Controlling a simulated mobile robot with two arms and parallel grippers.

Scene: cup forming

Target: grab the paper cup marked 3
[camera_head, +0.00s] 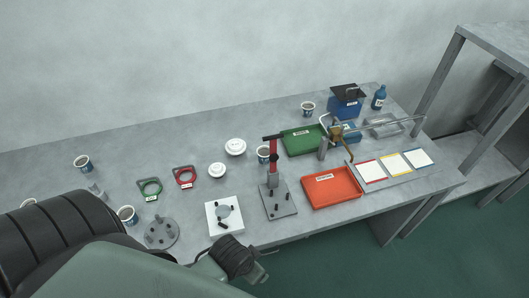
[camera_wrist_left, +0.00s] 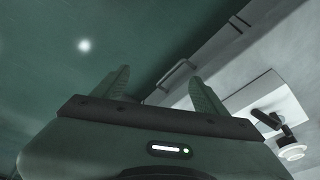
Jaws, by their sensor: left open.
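Several paper cups with dark markings stand on the grey table: one at the far left (camera_head: 82,163), one near the front left (camera_head: 127,215), one partly hidden behind my arm (camera_head: 28,203), one behind the red-handled press (camera_head: 263,155) and one at the back (camera_head: 308,108). The markings are too small to read, so I cannot tell which cup is marked 3. My left gripper (camera_head: 262,267) is at the table's front edge, apart from every cup. In the left wrist view its fingers (camera_wrist_left: 162,88) are apart with nothing between them. My right gripper is not in view.
A white fixture plate (camera_head: 224,216) is close to my left gripper, and a round grey base (camera_head: 162,233) with pegs is left of it. Green (camera_head: 149,189) and red (camera_head: 185,176) ring tools, white lids (camera_head: 235,147), a green tray (camera_head: 303,140) and an orange tray (camera_head: 331,188) are also there.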

